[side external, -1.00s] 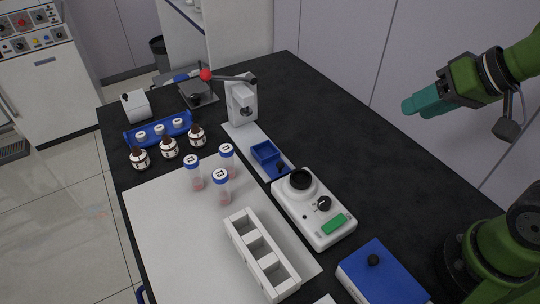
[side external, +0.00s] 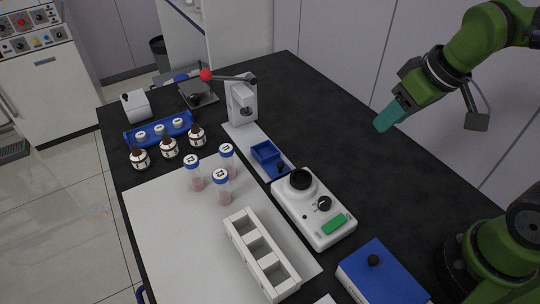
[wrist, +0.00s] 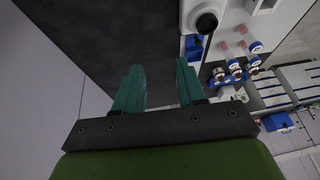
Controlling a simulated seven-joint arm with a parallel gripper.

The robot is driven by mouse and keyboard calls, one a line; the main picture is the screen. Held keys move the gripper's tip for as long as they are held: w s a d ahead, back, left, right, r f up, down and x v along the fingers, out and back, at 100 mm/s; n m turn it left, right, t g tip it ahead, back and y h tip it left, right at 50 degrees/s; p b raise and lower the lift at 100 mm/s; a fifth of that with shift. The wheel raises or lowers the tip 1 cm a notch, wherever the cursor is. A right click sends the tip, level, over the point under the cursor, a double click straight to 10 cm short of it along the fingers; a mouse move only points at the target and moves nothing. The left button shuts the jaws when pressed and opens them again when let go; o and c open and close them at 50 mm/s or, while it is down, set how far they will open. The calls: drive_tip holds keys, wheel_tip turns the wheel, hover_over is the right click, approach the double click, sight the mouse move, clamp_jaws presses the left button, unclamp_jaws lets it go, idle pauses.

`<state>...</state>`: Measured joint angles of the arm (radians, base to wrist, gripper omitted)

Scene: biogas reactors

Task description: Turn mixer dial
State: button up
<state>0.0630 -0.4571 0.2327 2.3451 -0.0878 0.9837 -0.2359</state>
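The mixer (side external: 300,222) is a white box on the black bench, with a black round cup (side external: 301,181) on top and a green panel (side external: 335,224) at its near end. Its black dial (side external: 324,203) sits between the cup and the panel. In the wrist view, part of the mixer (wrist: 190,15) and its cup (wrist: 206,22) show at the top edge; the dial cannot be made out there. My gripper (side external: 384,124) is in the air, up and right of the mixer, touching nothing. The wrist view shows its teal fingers (wrist: 160,66) apart and empty.
A blue box with a black knob (side external: 380,275) stands right of the mixer. A lever device (side external: 240,103) stands behind. The bench's right-back area (side external: 330,120) is clear.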

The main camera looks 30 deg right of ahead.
drive_tip(key=w+a+f+n+g, duration=0.25)
drive_tip(key=a+n, duration=0.45)
drive_tip(key=n, duration=0.4)
wheel_tip(320, 180, up, 2)
drive_tip(key=n+g+h, duration=0.1)
drive_tip(key=n+g, duration=0.1)
drive_tip(key=n, duration=1.3)
hover_over(325, 200)
wheel_tip(325, 200, down, 17)
drive_tip(key=shift+r, duration=0.1)
clamp_jaws()
